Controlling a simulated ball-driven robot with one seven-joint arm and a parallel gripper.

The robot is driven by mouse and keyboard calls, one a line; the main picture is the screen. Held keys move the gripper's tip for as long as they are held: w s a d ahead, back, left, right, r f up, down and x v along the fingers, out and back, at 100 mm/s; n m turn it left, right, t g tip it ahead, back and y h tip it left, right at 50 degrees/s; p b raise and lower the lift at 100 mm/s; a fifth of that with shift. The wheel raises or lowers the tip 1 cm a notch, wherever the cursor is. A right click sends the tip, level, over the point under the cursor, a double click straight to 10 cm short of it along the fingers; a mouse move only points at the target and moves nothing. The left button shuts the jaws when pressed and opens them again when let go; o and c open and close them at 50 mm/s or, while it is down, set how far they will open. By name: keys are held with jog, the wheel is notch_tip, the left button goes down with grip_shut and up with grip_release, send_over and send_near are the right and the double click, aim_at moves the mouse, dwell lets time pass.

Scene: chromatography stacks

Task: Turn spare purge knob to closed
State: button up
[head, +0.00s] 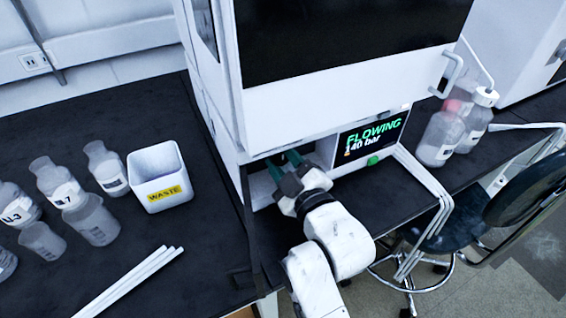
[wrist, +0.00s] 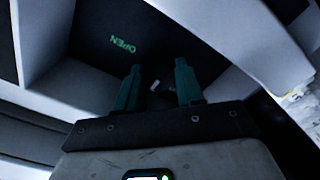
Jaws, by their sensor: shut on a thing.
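My gripper (head: 283,162) reaches into the recess under the large white instrument in the head view. Its two green fingers (wrist: 158,82) show in the wrist view, shut on the spare purge knob with a gap between them. The knob is dark and hard to make out; a small pale mark (wrist: 155,87) shows between the fingers. A green label OPEN (wrist: 123,43) is on the dark panel beyond the fingers, tilted in this view. In the head view the knob is hidden by the fingers and the instrument's housing.
The instrument's display (head: 372,136) reads FLOWING, 40 bar, with a green button (head: 373,160) below. A white WASTE bin (head: 160,177) and several bottles (head: 62,186) stand left on the black bench. White rods (head: 130,281) lie in front. A chair (head: 440,222) stands at right.

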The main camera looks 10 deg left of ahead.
jog(key=shift+n, duration=0.4)
jog(key=o, duration=1)
jog(key=shift+o, duration=0.2)
jog(key=shift+s, duration=0.1)
jog(key=v, duration=1)
jog(key=shift+s+d, duration=0.25)
